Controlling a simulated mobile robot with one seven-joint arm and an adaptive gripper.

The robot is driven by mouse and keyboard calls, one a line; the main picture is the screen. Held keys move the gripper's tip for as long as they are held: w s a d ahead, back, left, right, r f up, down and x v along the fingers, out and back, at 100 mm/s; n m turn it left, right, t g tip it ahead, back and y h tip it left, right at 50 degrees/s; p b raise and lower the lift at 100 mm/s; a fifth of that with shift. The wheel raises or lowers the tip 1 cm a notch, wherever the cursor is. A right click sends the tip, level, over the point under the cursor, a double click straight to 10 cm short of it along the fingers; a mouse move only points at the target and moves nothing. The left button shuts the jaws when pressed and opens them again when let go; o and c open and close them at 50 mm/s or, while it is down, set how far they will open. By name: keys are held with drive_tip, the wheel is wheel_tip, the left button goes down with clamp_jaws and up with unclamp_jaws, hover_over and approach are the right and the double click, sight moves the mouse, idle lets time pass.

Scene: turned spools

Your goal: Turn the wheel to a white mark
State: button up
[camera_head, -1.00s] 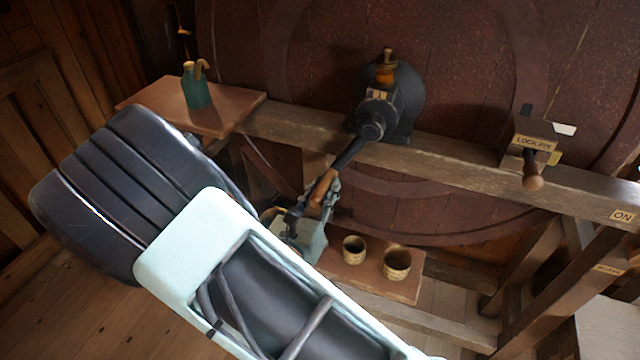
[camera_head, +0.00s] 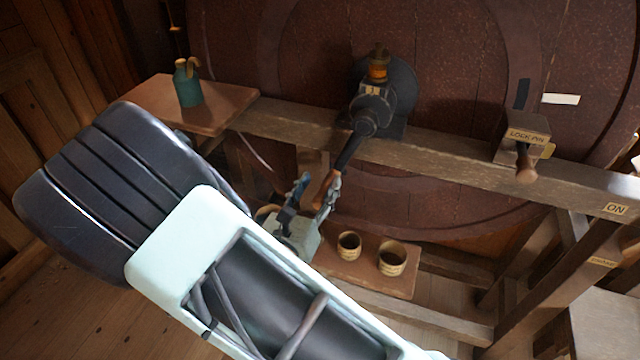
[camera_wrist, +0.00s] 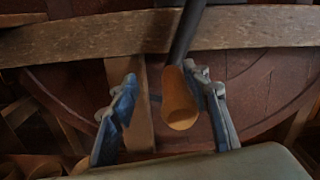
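The wheel (camera_head: 450,60) is a large dark red wooden disc behind a beam, with a white mark (camera_head: 560,99) on its face at the upper right, above the lock pin block. A black crank arm runs down from the central hub (camera_head: 385,110) to a wooden handle (camera_head: 324,188). My gripper (camera_head: 320,181) is open at the handle. In the wrist view, the handle (camera_wrist: 178,98) lies between the spread fingers of my gripper (camera_wrist: 165,82), close to the right finger and clear of the left one. Whether the right finger touches it, I cannot tell.
Two cups (camera_head: 392,258) stand on a low shelf. A green bottle (camera_head: 187,84) stands on a side shelf (camera_head: 225,112).

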drive_tip(key=v, duration=1.1)
drive_tip(key=shift+s, duration=0.25)
drive_tip(key=shift+f, duration=0.1)
